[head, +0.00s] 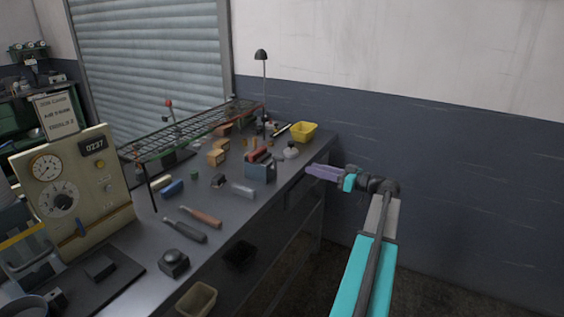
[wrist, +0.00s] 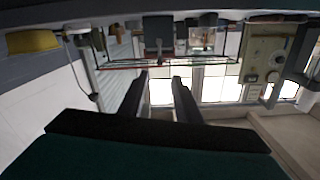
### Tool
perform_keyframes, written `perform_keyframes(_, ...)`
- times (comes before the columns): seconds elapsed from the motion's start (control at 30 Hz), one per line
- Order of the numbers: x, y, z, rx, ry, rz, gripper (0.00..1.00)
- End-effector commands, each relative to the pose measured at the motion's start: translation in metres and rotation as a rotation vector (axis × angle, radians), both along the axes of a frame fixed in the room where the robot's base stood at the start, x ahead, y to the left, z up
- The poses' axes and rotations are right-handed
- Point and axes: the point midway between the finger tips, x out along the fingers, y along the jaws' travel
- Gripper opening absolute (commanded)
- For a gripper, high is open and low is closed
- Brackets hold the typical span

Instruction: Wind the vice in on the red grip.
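A small blue-grey vice (head: 260,173) stands on the bench near its right edge. A red grip (head: 258,155) lies at its top; I cannot tell how tightly the jaws sit on it. The vice's handle is not clear to me. My gripper (head: 310,170) is to the right of the vice, beside the bench edge and apart from it. In the wrist view, which looks upside down, my gripper (wrist: 160,84) has its two dark fingers spread with nothing between them. A blue-grey block, likely the vice (wrist: 158,32), shows beyond them.
A yellow bin (head: 303,132) stands at the bench's far right. A wire rack (head: 190,130) runs along the back. A brown-handled tool (head: 201,217) and a dark tool (head: 185,231) lie in front. A cream gauge box (head: 75,190) stands left. Open floor lies right of the bench.

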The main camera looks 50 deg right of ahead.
Motion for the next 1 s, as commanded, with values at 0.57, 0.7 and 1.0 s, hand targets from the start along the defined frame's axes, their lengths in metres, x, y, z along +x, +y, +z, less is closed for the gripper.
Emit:
perform_keyframes(0.57, 0.008, 0.000, 0.001, 0.001, 0.000, -0.004, 0.30)
perform_keyframes(0.7, 0.022, 0.004, 0.001, 0.001, 0.001, -0.003, 0.30)
perform_keyframes(1.0, 0.063, 0.013, 0.002, 0.002, 0.000, -0.003, 0.30)
